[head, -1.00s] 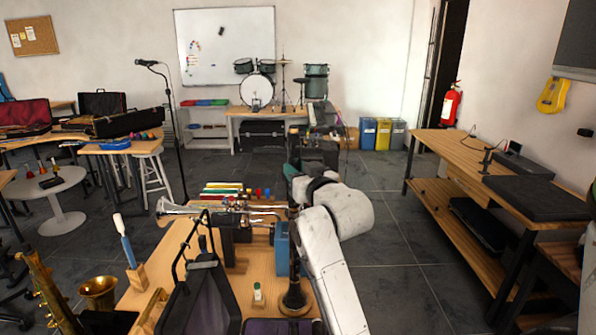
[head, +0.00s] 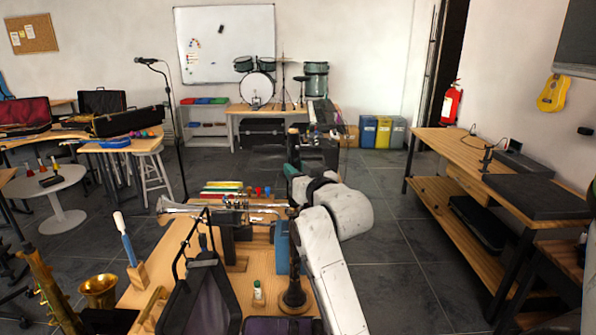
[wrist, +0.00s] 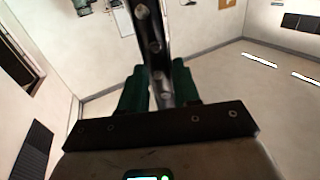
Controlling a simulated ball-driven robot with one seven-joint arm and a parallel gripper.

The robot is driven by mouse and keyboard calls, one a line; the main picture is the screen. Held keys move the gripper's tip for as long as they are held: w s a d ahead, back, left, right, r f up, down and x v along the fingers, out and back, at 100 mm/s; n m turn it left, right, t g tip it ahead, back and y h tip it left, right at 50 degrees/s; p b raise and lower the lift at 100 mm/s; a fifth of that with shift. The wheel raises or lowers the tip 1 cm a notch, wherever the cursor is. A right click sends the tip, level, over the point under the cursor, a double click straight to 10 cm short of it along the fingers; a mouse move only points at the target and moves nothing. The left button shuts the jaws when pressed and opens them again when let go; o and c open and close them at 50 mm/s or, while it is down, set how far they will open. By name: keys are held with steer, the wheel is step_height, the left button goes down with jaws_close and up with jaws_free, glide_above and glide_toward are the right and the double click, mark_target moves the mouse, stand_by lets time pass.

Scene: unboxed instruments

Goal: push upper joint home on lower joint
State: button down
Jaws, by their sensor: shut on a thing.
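My gripper (head: 291,172), with green finger pads, is shut on a dark tube with metal keys, the upper joint (wrist: 150,42). In the wrist view the tube runs up between the fingers (wrist: 160,92). In the head view the upper joint (head: 293,145) stands about upright above the fingers, with a tan top end. My wrist hides where the two joints come together, so I cannot tell whether a gap shows.
A silver trumpet (head: 185,207) lies on a stand to the left. A blue box (head: 281,248) and a small white bottle (head: 258,290) are close to the lower joint. Open floor lies right of the table.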

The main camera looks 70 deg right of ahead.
steer(key=shift+f+b, duration=0.35)
steer(key=shift+f, duration=0.25)
steer(key=shift+r, duration=0.1)
stand_by(0.6)
steer(key=c, duration=0.7)
jaws_free()
steer(key=shift+c, duration=0.2)
steer(key=shift+c, duration=0.3)
steer(key=p+v, duration=0.1)
steer(key=v, duration=0.5)
stand_by(0.4)
